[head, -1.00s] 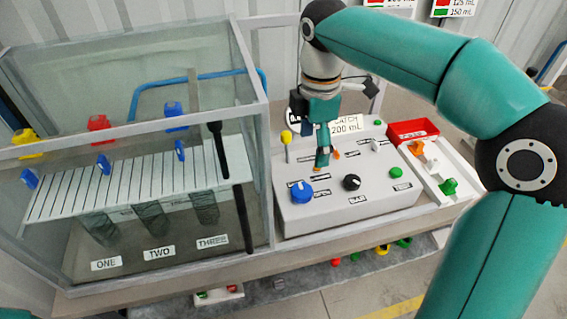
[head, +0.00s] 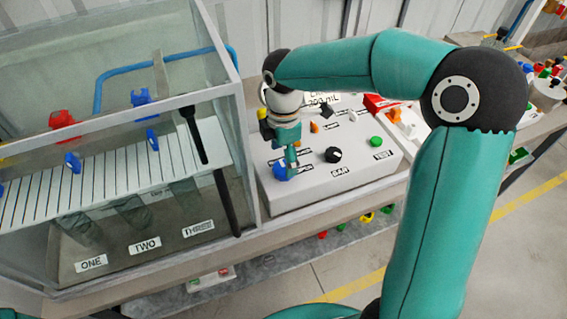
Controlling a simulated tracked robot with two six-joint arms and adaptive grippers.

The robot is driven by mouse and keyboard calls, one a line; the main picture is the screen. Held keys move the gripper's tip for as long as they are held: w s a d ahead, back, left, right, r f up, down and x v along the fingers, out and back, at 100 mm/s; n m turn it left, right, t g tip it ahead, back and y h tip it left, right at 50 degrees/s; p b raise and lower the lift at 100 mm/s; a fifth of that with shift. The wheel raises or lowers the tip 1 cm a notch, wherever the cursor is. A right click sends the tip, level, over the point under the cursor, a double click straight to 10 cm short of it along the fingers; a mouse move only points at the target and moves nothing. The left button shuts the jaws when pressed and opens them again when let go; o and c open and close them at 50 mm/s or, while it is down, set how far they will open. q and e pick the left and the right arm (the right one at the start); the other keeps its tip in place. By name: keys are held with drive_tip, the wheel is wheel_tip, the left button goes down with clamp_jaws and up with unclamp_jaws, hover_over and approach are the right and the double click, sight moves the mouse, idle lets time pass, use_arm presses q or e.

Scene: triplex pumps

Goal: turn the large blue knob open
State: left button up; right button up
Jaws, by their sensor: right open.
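The large blue knob (head: 281,172) sits on the front left of the white control panel (head: 330,190). My right gripper (head: 291,160) points down at the knob, with its fingers over the knob's right and upper part. The fingers overlap the knob in the picture, and I cannot tell whether they touch it. The right gripper is open. The gripper covers part of the knob's top, so its white mark is hard to make out. My left gripper is out of view.
A black knob (head: 333,155) and a green button (head: 376,141) are on the same panel to the right. A glass tank (head: 228,120) with a black lever (head: 192,134) stands close on the left.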

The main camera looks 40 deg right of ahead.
sight(284, 167)
drive_tip(key=shift+f, duration=1.75)
drive_tip(key=c, duration=1.2)
drive_tip(key=shift+o, duration=0.2)
